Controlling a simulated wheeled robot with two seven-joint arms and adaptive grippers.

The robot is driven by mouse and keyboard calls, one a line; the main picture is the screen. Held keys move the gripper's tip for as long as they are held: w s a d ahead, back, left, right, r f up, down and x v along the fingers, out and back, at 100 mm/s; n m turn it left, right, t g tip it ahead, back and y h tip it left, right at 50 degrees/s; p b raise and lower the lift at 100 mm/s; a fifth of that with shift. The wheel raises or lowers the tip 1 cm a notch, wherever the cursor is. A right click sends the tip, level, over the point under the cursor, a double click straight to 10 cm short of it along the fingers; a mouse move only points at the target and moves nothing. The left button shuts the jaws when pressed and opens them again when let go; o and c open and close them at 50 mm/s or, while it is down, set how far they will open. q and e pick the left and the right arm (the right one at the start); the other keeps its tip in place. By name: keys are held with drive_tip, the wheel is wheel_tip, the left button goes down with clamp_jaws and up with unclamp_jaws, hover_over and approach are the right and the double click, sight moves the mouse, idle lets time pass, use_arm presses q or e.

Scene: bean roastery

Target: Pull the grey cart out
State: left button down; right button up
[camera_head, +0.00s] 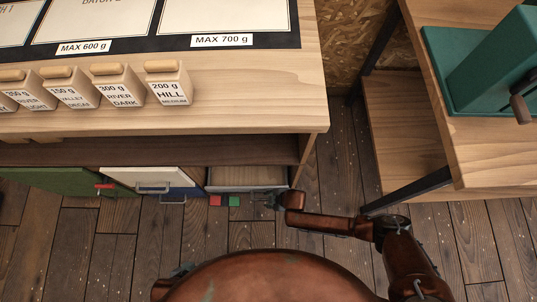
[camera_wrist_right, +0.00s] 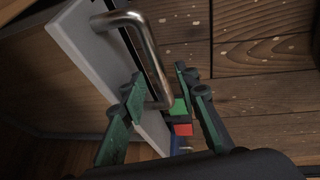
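The grey cart (camera_head: 235,188) stands under the right end of the wooden bench in the head view, its open top and wooden inside partly showing. In the right wrist view its pale grey front panel (camera_wrist_right: 90,50) carries a bent metal bar handle (camera_wrist_right: 152,55). My right gripper (camera_head: 270,200) is low in front of the cart's right end. In the right wrist view its green-padded fingers (camera_wrist_right: 160,82) are apart, with the lower part of the handle between them. I see no clear grip on the bar. My left gripper is not in view.
A white-topped cart (camera_head: 147,176) with a handle and a green cart (camera_head: 45,180) stand to the left. Red (camera_head: 215,200) and green (camera_head: 234,201) squares lie in front. A wooden table (camera_head: 470,150) with dark legs stands at right. Plank floor is open in front.

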drive_tip(key=shift+c, duration=0.6)
clamp_jaws()
